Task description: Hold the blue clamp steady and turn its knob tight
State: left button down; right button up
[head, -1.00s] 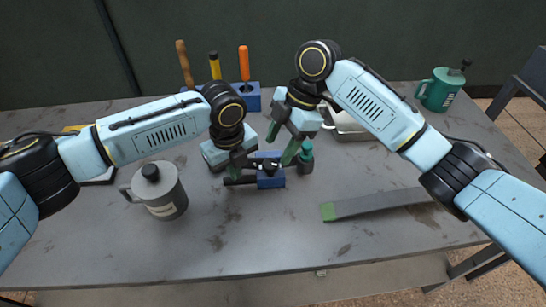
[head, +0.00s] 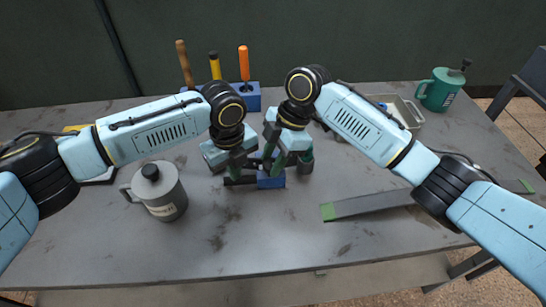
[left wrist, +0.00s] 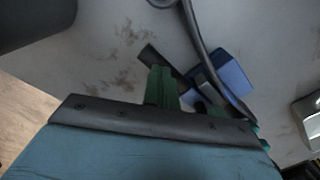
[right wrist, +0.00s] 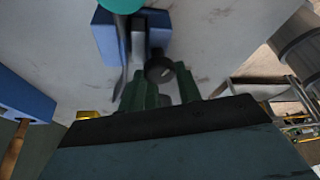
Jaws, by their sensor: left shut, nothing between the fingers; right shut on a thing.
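The blue clamp (head: 271,182) sits near the middle of the table, with a dark bar (head: 236,182) reaching out to its left. My left gripper (head: 237,168) is low over that bar, shut and with nothing held; in the left wrist view a green finger (left wrist: 162,88) is beside the bar, and the blue body (left wrist: 234,72) is just beyond. My right gripper (head: 276,165) is over the clamp from behind right. In the right wrist view its fingers are shut around the dark round knob (right wrist: 159,69). The grippers partly hide the clamp's top in the head view.
A long grey bar (head: 372,204) lies at front right. A blue tool rack (head: 252,97), a tray (head: 408,112) and a green mug (head: 439,91) are behind.

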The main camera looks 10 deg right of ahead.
jog(key=shift+m, duration=0.3)
jog(key=m, duration=0.1)
jog(key=m+t, duration=0.1)
jog(key=m, duration=0.1)
jog(key=shift+s+d+m, duration=0.1)
jog(key=shift+s+m, duration=0.05)
jog(key=shift+m, duration=0.15)
jog(key=m+t, duration=0.1)
jog(key=m, duration=0.2)
jog(key=shift+s+t, duration=0.1)
jog(key=shift+t, duration=0.3)
jog(key=m, duration=0.2)
jog(key=m+t+h, duration=0.1)
jog(key=m, duration=0.1)
jog(key=shift+s+m+t, duration=0.1)
jog(key=shift+m+t, duration=0.2)
jog(key=shift+m, duration=0.1)
jog(key=shift+m+t+h, duration=0.4)
jog(key=shift+m+h, duration=0.1)
jog(key=shift+m, duration=1.1)
jog(key=o, duration=0.9)
jog(key=shift+o, duration=0.2)
jog(key=shift+a, duration=0.2)
